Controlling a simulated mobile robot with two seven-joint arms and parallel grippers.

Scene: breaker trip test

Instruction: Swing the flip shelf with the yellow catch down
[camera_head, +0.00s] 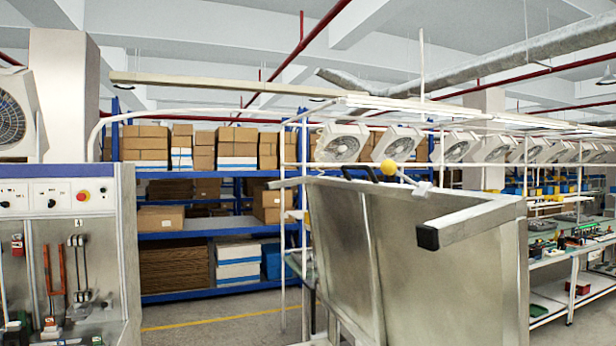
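The flip shelf (440,275) is a large grey metal panel at the centre right, standing steeply raised. A pale bar with a black end cap (428,238) juts from its top right edge. A yellow ball-shaped knob (388,167), which looks like the yellow catch, shows just above the panel's top edge, with a small whitish part beside it. Two dark curved pieces (368,173) stick up left of the knob; I cannot tell what they belong to. The shelf hides what lies behind it. I see neither of my grippers.
A control cabinet (62,200) with buttons and hanging tools stands at the left. Blue racks (205,235) with cardboard boxes stand behind. Workbenches (570,255) with parts run along the right. Floor with a yellow line (215,320) shows between the cabinet and the shelf.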

